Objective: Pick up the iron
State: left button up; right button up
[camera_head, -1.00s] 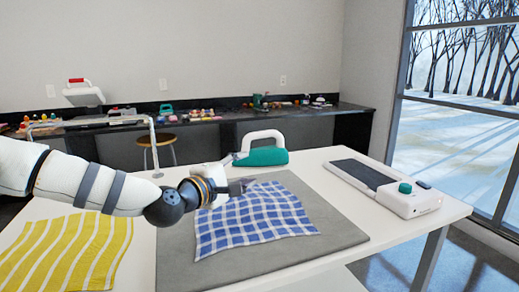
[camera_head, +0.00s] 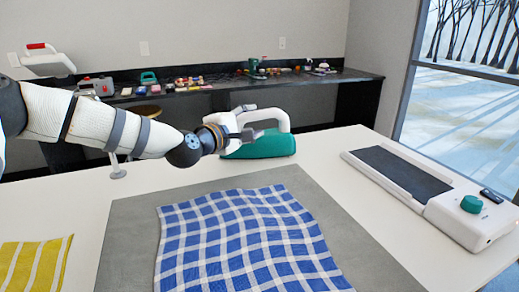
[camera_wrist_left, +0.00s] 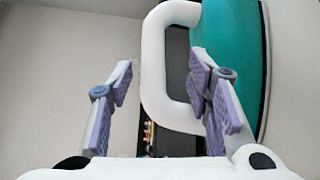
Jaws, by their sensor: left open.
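The iron (camera_head: 262,145) has a teal body and a white arched handle. It sits on the white table at the back edge of the grey mat. My left gripper (camera_head: 252,122) is open at the iron's handle, in front of its left part. In the left wrist view, the white handle (camera_wrist_left: 153,70) shows between the two open fingers (camera_wrist_left: 165,85), nearer the right finger, with the teal body (camera_wrist_left: 228,50) at the upper right. I cannot tell whether a finger touches the iron. My right gripper is not in view.
A blue checked cloth (camera_head: 240,240) lies on the grey mat (camera_head: 125,235). A yellow striped cloth (camera_head: 35,265) is at the front left. A white device with a dark top (camera_head: 405,170) stands on the table's right. A dark counter (camera_head: 215,90) with small items runs along the wall.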

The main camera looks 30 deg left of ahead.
aim_at(256, 115)
pick_arm(q)
jog(key=w, duration=0.5)
jog(key=shift+w+d+b, duration=0.2)
jog(key=shift+d+b, duration=0.1)
jog(key=shift+b, duration=0.1)
jog(key=shift+r, duration=0.1)
grip_shut()
jog(key=shift+a+r, duration=0.1)
jog(key=shift+r, duration=0.1)
